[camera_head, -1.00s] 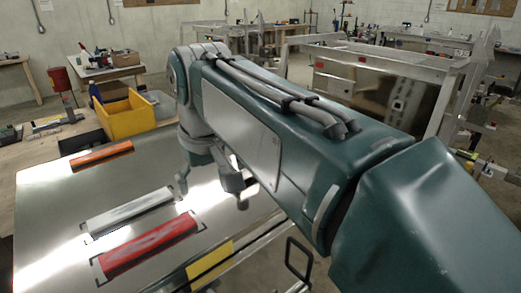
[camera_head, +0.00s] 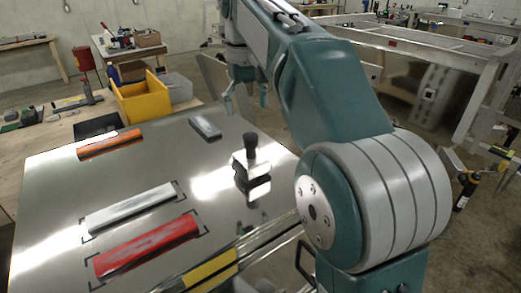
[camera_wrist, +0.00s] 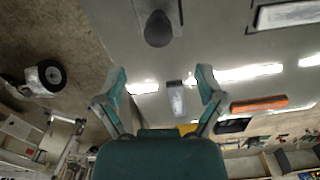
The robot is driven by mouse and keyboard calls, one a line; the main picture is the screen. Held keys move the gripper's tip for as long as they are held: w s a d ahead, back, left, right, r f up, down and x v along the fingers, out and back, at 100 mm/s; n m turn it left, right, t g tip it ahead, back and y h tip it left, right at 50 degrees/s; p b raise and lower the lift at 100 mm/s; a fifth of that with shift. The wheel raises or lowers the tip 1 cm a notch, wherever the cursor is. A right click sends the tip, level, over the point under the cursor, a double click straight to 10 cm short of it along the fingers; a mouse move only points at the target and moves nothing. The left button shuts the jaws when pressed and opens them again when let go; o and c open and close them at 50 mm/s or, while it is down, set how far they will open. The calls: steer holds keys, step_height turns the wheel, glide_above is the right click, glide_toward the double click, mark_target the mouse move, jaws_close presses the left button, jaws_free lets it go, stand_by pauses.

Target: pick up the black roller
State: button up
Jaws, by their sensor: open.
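A piece with an upright black cylindrical handle (camera_head: 250,146) on a shiny base stands on the metal table, near its right edge. It looks like the black roller, though I cannot be sure. In the wrist view, its black rounded end (camera_wrist: 158,29) shows at the top centre, apart from my fingers. My gripper (camera_head: 245,99) is open and empty, past this piece towards the table's far right edge. In the wrist view, its two fingers (camera_wrist: 162,78) are spread wide, with a small grey block (camera_wrist: 177,98) seen between them.
On the metal table (camera_head: 60,205) lie an orange bar (camera_head: 110,144), a silver bar (camera_head: 130,207) and a red bar (camera_head: 147,247). A yellow bin (camera_head: 142,99) stands beyond it. A trailer frame (camera_head: 425,58) stands at the right. The table's middle is clear.

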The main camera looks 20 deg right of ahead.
mark_target(250, 135)
steer(key=shift+s+d+f, duration=0.1)
steer(key=shift+d+f, duration=0.05)
steer(key=shift+f, duration=0.5)
steer(key=shift+d+f, duration=0.15)
steer(key=shift+f, duration=0.45)
steer(key=f, duration=0.4)
steer(key=shift+s+a+f, duration=0.2)
steer(key=shift+s+f, duration=0.05)
steer(key=shift+f, duration=0.1)
steer(key=shift+d+f, duration=0.1)
steer(key=shift+f, duration=0.2)
jaws_close()
